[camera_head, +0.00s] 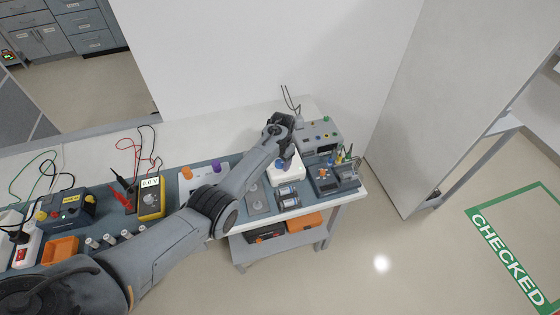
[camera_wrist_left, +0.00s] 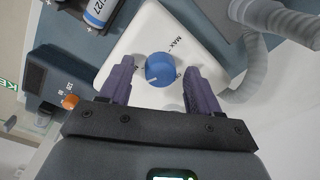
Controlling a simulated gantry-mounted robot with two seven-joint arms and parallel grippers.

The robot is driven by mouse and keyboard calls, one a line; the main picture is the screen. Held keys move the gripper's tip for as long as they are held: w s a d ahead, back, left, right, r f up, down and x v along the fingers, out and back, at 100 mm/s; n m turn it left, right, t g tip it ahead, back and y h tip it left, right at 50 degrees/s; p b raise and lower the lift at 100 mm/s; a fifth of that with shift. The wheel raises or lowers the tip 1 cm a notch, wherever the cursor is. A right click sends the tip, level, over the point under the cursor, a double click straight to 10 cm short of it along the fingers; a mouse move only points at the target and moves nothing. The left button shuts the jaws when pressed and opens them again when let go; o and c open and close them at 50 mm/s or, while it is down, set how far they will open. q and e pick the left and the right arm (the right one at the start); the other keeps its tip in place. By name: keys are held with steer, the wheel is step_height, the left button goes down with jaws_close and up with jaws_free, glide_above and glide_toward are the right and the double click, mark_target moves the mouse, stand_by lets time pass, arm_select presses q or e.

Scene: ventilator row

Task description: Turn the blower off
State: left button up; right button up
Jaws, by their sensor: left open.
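The blower is a white box (camera_head: 285,176) near the right end of the bench in the head view. It fills the middle of the left wrist view (camera_wrist_left: 150,25) and carries a round blue knob (camera_wrist_left: 160,67) with a white pointer mark toward its lower left. A MAX label is printed above the knob. My left gripper (camera_wrist_left: 157,72) is open, with one dark finger on each side of the knob and a visible gap to both sides. In the head view my left gripper (camera_head: 284,153) is over the box and partly hides it. My right gripper is not in view.
A ribbed grey hose (camera_wrist_left: 247,70) curves beside the box on the right in the wrist view. A cylinder cell (camera_wrist_left: 98,10) and an orange knob (camera_wrist_left: 70,101) lie to the left. A yellow multimeter (camera_head: 151,198) and an orange tray (camera_head: 60,250) stand further left on the bench.

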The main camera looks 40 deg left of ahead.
arm_select(q)
steer(key=shift+c, duration=0.3)
steer(key=c, duration=1)
